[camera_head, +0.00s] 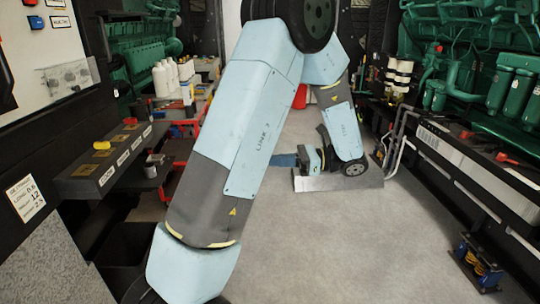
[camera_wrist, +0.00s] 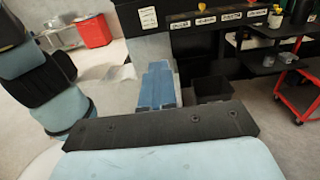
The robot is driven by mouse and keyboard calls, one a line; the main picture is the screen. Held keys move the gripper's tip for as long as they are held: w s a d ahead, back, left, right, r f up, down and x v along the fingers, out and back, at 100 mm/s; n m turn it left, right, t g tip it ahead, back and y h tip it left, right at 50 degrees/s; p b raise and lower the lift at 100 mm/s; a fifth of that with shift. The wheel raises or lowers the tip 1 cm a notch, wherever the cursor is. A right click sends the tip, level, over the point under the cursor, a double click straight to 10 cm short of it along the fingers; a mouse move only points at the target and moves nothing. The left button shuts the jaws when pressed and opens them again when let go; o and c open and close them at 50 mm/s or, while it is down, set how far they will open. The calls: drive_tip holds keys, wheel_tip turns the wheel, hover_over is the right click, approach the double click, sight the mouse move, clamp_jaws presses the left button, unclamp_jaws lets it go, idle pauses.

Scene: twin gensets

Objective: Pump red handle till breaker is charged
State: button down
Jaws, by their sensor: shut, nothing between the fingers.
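My gripper (camera_head: 285,160) is low over the floor in the middle of the head view, with its blue fingers pointing left. In the wrist view the blue fingers (camera_wrist: 158,85) lie side by side, shut and empty. A pale panel (camera_head: 70,40) stands at the upper left of the head view, with a small red knob or button (camera_head: 36,22) and small labels on it. I cannot make out a pump handle on it, and no breaker charge sign is readable. My gripper is well away from this panel, touching nothing.
A dark labelled ledge with knobs (camera_head: 104,164) juts out below the panel. A black bin (camera_wrist: 212,88) stands under it. A red cart (camera_wrist: 300,98) and white bottles (camera_head: 165,77) are beyond. Green engines (camera_head: 470,85) line the right side. The grey floor (camera_head: 330,240) between is open.

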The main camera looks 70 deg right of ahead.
drive_tip(key=s+d+f, duration=0.2)
drive_tip(key=s+f, duration=0.1)
drive_tip(key=s, duration=0.3)
drive_tip(key=s+d+f, duration=0.2)
drive_tip(key=s+f, duration=0.1)
drive_tip(key=s, duration=0.4)
drive_tip(key=shift+d, duration=0.3)
drive_tip(key=c, duration=0.7)
unclamp_jaws()
drive_tip(key=shift+w, duration=0.15)
drive_tip(key=v, duration=0.9)
